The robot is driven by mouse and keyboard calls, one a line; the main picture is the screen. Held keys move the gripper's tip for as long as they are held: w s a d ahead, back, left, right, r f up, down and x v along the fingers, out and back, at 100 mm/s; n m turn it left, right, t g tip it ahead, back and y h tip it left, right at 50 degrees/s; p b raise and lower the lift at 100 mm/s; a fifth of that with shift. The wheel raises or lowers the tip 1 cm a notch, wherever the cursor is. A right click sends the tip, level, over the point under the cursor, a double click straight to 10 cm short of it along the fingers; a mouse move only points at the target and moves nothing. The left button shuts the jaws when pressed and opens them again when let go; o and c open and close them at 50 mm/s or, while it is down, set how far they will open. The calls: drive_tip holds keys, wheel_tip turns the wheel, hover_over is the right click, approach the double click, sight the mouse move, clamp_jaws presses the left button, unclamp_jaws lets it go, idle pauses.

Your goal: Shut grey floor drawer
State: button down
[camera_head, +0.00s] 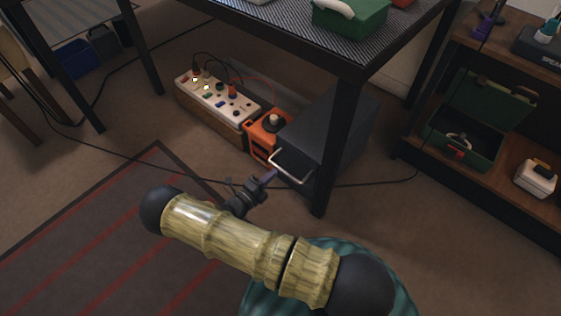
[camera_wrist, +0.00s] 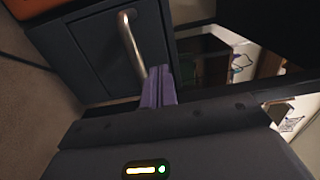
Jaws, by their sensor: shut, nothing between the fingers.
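The grey floor drawer (camera_head: 318,128) is a dark grey box on the floor under the table, with a pale bar handle (camera_head: 292,167) on its front. In the wrist view its grey front (camera_wrist: 100,55) fills the upper left, with the metal handle (camera_wrist: 131,45) upright in the picture. My gripper (camera_head: 266,177) is just in front of the drawer, at the handle's left end. In the wrist view the purple fingers (camera_wrist: 158,86) are together and empty, beside the handle's lower end. I cannot tell whether they touch it, or how far the drawer stands out.
An orange box (camera_head: 268,133) and a white panel of knobs and lights (camera_head: 216,98) stand left of the drawer. A black table leg (camera_head: 335,150) rises close at its right. A black cable (camera_head: 385,182) runs over the floor. A striped rug (camera_head: 110,235) lies front left.

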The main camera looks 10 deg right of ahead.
drive_tip(key=v, duration=0.4)
drive_tip(key=shift+p, duration=0.4)
drive_tip(key=shift+w, duration=0.1)
